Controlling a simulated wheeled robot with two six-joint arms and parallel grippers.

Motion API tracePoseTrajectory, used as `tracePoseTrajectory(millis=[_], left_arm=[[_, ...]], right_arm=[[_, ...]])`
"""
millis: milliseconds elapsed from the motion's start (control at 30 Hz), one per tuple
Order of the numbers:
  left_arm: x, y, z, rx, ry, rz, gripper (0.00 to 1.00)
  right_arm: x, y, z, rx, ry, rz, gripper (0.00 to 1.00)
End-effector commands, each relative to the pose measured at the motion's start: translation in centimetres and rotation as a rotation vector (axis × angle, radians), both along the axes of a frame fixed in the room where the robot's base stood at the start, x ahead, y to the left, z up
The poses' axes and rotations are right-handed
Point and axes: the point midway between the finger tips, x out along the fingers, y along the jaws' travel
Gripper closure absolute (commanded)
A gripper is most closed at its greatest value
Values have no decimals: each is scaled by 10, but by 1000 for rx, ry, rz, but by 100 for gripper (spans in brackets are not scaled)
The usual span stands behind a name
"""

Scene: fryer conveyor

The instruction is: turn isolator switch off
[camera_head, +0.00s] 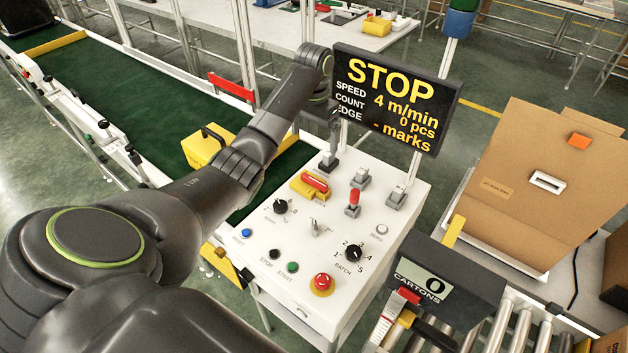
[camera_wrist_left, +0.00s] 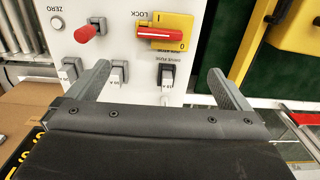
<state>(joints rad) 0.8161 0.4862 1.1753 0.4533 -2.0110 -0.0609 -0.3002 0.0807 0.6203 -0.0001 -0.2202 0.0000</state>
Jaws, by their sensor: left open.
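The isolator switch is a yellow plate with a red handle (camera_head: 313,184) on the white control panel (camera_head: 255,262). In the left wrist view the red handle (camera_wrist_left: 160,33) lies crosswise over the yellow plate, near the words LOCK and 0. My left gripper (camera_head: 334,128) is above the panel's far edge, partly hidden by its own wrist. In the left wrist view its two fingers (camera_wrist_left: 159,69) are spread wide and empty. The fuse switches (camera_wrist_left: 167,75) show between and beside the fingers. The isolator is beyond the fingertips, apart from them. My right gripper does not show.
A red-tipped lever (camera_head: 353,199), knobs and a red emergency button (camera_head: 321,283) crowd the panel. The STOP display (camera_head: 395,95) stands close behind my left gripper. A green conveyor belt (camera_head: 120,95) runs at left. A carton counter (camera_head: 440,285) stands at right.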

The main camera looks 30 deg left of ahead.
Motion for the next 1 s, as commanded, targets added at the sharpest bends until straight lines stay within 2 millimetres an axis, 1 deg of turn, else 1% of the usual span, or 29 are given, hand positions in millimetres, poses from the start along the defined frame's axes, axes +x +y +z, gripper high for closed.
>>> tracePoseTrajectory(millis=[33,333,467,500,700,833,1000], left_arm=[[0,0,-13,0,0,0,0],[0,0,-48,0,0,0,0],[-1,0,-76,0,2,0,0],[-1,-1,-81,-2,4,1,0],[-1,-1,-121,-1,3,0,0],[0,0,-140,0,1,1,0],[-1,0,-152,1,0,-1,0]], right_arm=[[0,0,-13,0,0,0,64],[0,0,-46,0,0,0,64],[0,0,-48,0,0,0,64],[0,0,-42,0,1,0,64],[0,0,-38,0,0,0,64],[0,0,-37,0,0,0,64],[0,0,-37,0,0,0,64]])
